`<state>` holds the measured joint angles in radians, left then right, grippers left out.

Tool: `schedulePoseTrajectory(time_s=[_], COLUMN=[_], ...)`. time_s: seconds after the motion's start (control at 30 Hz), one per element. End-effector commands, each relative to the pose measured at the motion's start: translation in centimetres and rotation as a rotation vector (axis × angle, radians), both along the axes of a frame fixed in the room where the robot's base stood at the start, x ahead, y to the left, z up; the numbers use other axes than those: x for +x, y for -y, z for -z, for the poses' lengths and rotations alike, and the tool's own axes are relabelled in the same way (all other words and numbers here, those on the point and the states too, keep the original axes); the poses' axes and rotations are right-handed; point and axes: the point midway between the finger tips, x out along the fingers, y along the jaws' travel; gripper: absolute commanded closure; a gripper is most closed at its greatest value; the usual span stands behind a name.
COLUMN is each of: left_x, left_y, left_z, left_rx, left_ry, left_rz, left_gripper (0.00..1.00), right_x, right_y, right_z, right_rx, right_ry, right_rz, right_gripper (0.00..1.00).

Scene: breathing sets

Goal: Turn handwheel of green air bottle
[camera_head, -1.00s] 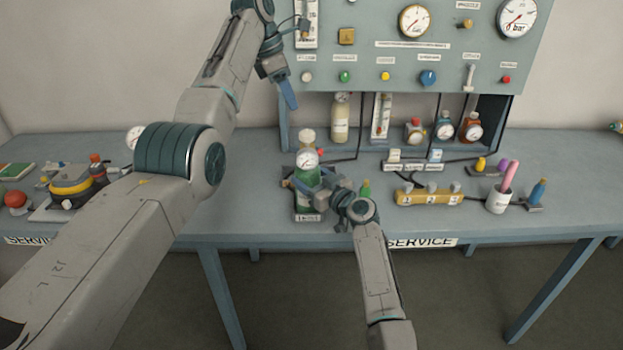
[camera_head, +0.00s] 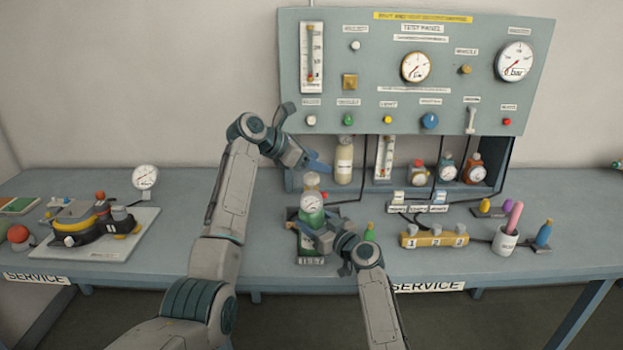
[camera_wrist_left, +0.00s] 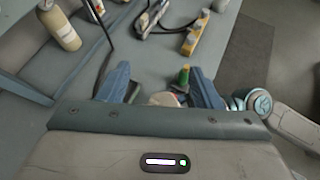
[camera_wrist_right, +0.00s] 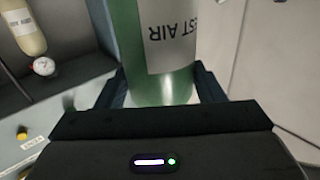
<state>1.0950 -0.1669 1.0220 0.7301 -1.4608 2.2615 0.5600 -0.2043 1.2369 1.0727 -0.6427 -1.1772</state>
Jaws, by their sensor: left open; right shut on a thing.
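The green air bottle (camera_head: 305,219) stands upright in a dark holder marked TEST, with a round gauge (camera_head: 311,202) at its neck. Its pale handwheel (camera_head: 312,181) is on top. My right gripper (camera_head: 318,236) is shut on the bottle's body from the front right. The right wrist view shows the green body (camera_wrist_right: 152,92) with a TEST AIR label between the fingers. My left gripper (camera_head: 316,165) is open just above the handwheel, apart from it in the head view. In the left wrist view, a pale rounded part (camera_wrist_left: 164,99), probably the handwheel, shows between its fingers, mostly hidden.
The test panel (camera_head: 380,70) rises behind, with a cream bottle (camera_head: 344,160) below it. A mask set (camera_head: 85,220) lies at left.

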Motion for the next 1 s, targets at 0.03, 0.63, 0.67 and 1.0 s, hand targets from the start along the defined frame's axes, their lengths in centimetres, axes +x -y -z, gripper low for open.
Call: schedulePoseTrajectory(time_s=[0.03,0.63,0.67,1.0], left_x=[-0.5,-8.7,-8.9,-7.5], left_y=[0.0,-7.8,-8.2,-7.4], left_z=[0.6,3.7,3.8,4.2], left_rx=[-0.066,-0.511,-0.506,-0.488], left_ry=[0.012,0.224,0.236,0.27], left_rz=[-0.025,-0.312,-0.32,-0.343], left_gripper=[0.41,0.41,0.41,0.41], right_x=[0.0,0.0,0.0,0.0], right_y=[0.0,0.0,0.0,0.0], right_z=[0.0,0.0,0.0,0.0], right_rx=[0.0,-0.001,-0.001,-0.001], right_ry=[0.0,0.0,0.0,0.001], right_rz=[0.001,0.001,0.001,0.0], right_gripper=[0.93,0.93,0.93,0.93])
